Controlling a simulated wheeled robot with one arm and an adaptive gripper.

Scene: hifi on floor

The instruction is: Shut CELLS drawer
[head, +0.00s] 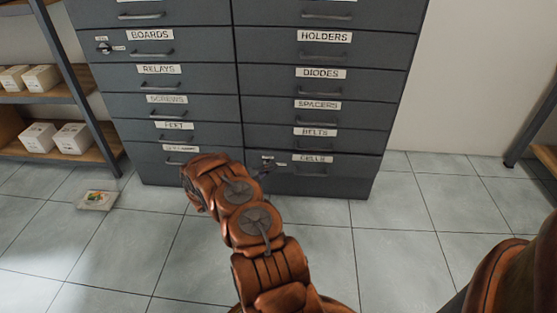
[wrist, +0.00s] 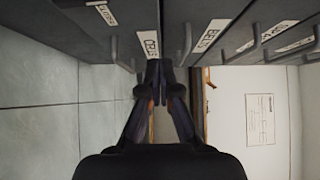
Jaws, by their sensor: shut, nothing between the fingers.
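The CELLS drawer (head: 330,180) is the bottom drawer of the right column in the head view. Its front seems to stand slightly proud of the drawers above, though how far I cannot tell. Its label (head: 312,159) and handle are at the top, with a lock at the upper left. My arm covers part of its left side. In the wrist view, turned sideways, the CELLS drawer front (wrist: 136,22) is just ahead of my gripper (wrist: 155,68). My gripper is shut and empty, its tips close to that front; I cannot tell whether they touch.
The BELTS drawer (head: 315,140) is directly above, with several more handled drawers in both columns. Shelves with white boxes (head: 42,137) stand at the left. A small flat item (head: 97,200) lies on the tiled floor. The floor right of the cabinet is clear.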

